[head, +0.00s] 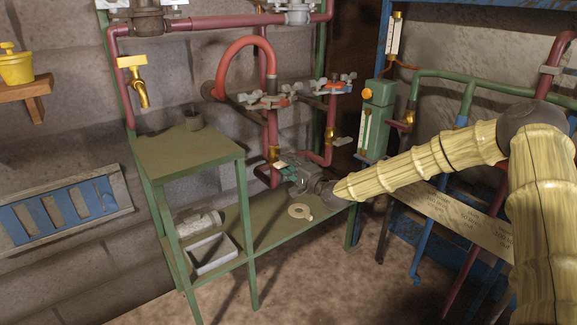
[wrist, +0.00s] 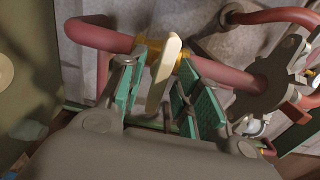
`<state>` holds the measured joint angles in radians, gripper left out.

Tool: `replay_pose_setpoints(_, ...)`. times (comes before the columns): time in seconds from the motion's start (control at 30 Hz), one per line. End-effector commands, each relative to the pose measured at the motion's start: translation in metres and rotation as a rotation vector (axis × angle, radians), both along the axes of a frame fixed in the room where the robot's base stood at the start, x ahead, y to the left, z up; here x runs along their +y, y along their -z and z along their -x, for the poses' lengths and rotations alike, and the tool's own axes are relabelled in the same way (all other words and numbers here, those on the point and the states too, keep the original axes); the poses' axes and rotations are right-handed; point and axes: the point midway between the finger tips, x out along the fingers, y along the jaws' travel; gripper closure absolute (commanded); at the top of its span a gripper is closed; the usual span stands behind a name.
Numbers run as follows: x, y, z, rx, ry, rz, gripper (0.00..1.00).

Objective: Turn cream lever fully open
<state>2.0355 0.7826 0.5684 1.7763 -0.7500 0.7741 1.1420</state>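The cream lever (wrist: 163,74) shows in the wrist view as a pale flat bar on a brass valve body (wrist: 182,56) set in a red pipe (wrist: 100,36). My gripper (wrist: 162,68) is open, with its two green-padded fingers on either side of the lever. A gap shows between the lever and each pad. In the head view my gripper (head: 284,165) is low over the green bench, close to a brass valve (head: 274,153) on a vertical red pipe.
In the head view, a cream ring-shaped piece (head: 300,211) lies on the lower green bench (head: 268,232). Red pipes with grey-handled valves (head: 266,101) are above, and a green box (head: 376,118) is to the right.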

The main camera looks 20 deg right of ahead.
Motion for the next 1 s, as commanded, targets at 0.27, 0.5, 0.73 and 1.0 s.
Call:
replay_pose_setpoints(0.27,-0.0004,0.0000,0.0003,0.000,0.000,0.000,1.00)
replay_pose_setpoints(0.5,-0.0004,-0.0002,0.0004,-0.004,0.000,0.012,1.00)
replay_pose_setpoints(0.73,0.0000,-0.0009,0.0003,-0.034,0.000,0.095,1.00)
replay_pose_setpoints(1.0,-0.0003,-0.0011,0.0004,-0.107,0.000,0.300,1.00)
